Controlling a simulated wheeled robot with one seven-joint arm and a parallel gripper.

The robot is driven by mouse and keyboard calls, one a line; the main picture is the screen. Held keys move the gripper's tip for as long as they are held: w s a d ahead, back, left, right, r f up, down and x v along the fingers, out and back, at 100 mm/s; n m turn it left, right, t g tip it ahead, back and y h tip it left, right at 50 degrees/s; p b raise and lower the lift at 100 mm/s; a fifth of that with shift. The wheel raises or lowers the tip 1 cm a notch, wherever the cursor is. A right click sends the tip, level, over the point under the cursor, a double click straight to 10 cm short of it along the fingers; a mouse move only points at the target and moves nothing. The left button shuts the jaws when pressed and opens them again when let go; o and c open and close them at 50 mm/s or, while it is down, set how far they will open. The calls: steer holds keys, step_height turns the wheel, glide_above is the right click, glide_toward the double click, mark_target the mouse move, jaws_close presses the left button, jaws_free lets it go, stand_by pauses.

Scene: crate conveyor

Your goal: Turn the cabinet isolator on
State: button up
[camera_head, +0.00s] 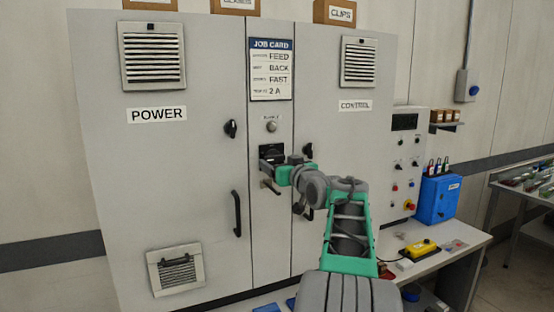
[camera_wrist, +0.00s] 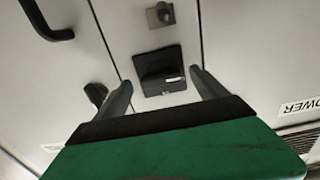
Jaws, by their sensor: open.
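The grey cabinet (camera_head: 180,170) has POWER and CONTROL doors either side of a narrow middle strip. The isolator (camera_head: 271,151) is a black square switch on that strip, partly hidden by my gripper in the head view. In the wrist view the isolator (camera_wrist: 160,70) shows as a dark square plate with a small white mark; its knob position is hard to read. My gripper (camera_head: 268,174) is open and empty, in front of the strip just below the isolator. In the wrist view its fingers (camera_wrist: 162,80) appear on either side of the isolator, with no clear contact.
Black door latches (camera_head: 231,128) flank the strip. A round supply fitting (camera_head: 271,127) and a job card (camera_head: 270,69) are above the isolator. A control panel (camera_head: 405,150), blue box (camera_head: 437,200) and yellow button box (camera_head: 418,249) stand to the right.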

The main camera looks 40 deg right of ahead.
steer(key=shift+x, duration=0.95)
steer(key=shift+c, duration=0.3)
steer(key=c, duration=1.3)
